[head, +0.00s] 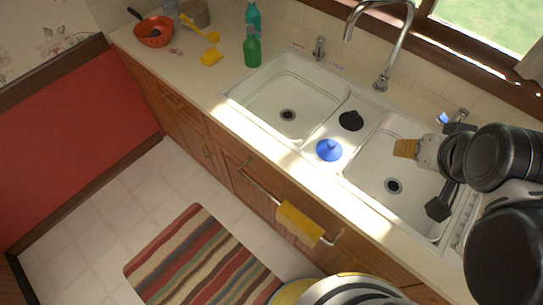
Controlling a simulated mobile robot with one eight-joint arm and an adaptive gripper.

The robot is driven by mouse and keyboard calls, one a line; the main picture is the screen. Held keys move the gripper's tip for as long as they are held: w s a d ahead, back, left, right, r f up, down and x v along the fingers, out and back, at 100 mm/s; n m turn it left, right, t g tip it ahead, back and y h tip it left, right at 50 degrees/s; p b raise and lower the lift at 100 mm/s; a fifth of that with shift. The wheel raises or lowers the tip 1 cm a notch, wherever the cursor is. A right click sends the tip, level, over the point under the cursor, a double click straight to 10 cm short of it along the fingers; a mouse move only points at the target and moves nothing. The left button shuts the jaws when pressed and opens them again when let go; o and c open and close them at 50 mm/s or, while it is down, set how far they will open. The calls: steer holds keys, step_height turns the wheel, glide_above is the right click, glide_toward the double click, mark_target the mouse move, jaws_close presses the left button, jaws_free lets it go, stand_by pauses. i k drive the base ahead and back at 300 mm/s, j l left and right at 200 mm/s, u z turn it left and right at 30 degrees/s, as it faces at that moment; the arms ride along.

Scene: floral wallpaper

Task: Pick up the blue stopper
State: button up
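The blue stopper (329,150) sits on the white divider between the two sink basins, near the front edge. It looks like a dome with a small knob on top. My gripper (442,163) is at the right, over the right basin, with its black fingers spread apart. It is well to the right of the blue stopper and not touching it. A white piece with a ribbed tan end (405,148) shows in front of the gripper's palm; I cannot tell whether it belongs to the gripper.
A black stopper (351,121) lies behind the blue one on the divider. The chrome faucet (381,82) rises at the back. A green bottle (251,50) and a yellow sponge (210,57) stand left of the left basin (272,93). A yellow towel (299,224) hangs at the cabinet front.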

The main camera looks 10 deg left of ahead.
mark_target(328, 150)
steer(key=u, duration=0.45)
steer(key=j+z, duration=0.3)
steer(key=k+j+z, duration=0.15)
steer(key=j+z, duration=0.2)
steer(key=j, duration=0.15)
steer(key=k+j+z, duration=0.1)
steer(key=j+z, duration=0.2)
steer(key=k+j+z, duration=0.3)
steer(key=j, duration=0.15)
steer(key=k+j+z, duration=0.1)
steer(key=j+z, duration=0.25)
steer(key=k+j+z, duration=0.3)
steer(key=i+l, duration=0.05)
steer(key=i, duration=0.05)
